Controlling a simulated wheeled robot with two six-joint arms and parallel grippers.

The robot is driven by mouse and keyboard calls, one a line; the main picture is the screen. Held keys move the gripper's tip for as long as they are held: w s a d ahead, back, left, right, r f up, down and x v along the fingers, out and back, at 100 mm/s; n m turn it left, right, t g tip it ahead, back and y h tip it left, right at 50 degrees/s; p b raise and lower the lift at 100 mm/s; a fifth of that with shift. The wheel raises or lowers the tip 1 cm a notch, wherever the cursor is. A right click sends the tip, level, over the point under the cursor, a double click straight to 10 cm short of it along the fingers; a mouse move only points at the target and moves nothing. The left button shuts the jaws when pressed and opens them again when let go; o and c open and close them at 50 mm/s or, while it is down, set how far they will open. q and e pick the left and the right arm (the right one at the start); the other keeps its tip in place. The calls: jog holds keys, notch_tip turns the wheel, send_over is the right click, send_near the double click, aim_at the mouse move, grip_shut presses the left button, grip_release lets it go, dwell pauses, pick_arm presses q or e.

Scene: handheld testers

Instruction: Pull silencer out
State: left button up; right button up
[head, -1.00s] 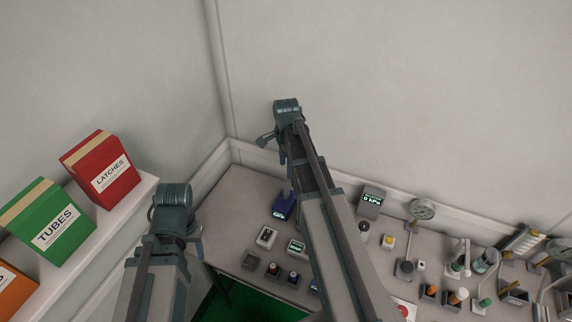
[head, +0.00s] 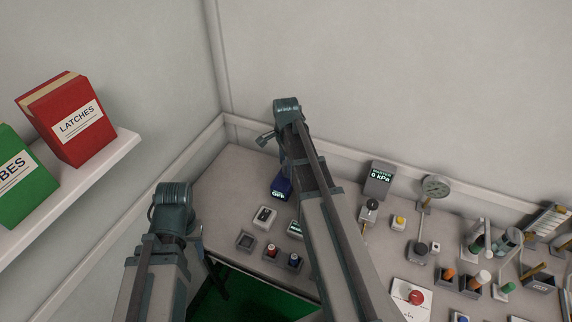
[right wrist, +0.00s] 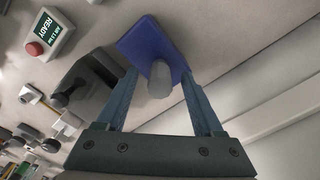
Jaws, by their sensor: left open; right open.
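My right gripper (right wrist: 160,76) is open, with its two fingers on either side of a grey cylinder (right wrist: 159,82) that stands out from a blue block (right wrist: 150,45). I see no finger clearly closed on the cylinder. In the head view the blue block (head: 281,187) is on the bench beside my right arm, which hides part of the bench. My left gripper (head: 197,236) is at the left, away from the bench devices, its fingers mostly hidden by its wrist. No part is labelled silencer, so I cannot tell for certain which it is.
A grey bench (head: 225,170) runs along the wall with several small devices. A kPa display (head: 379,179), a gauge (head: 436,187) and a red button (head: 416,297) are at the right. A shelf with a red LATCHES box (head: 68,122) is left.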

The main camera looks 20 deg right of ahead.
jog(key=shift+f, duration=0.35)
grip_shut()
dwell(0.5)
dwell(1.2)
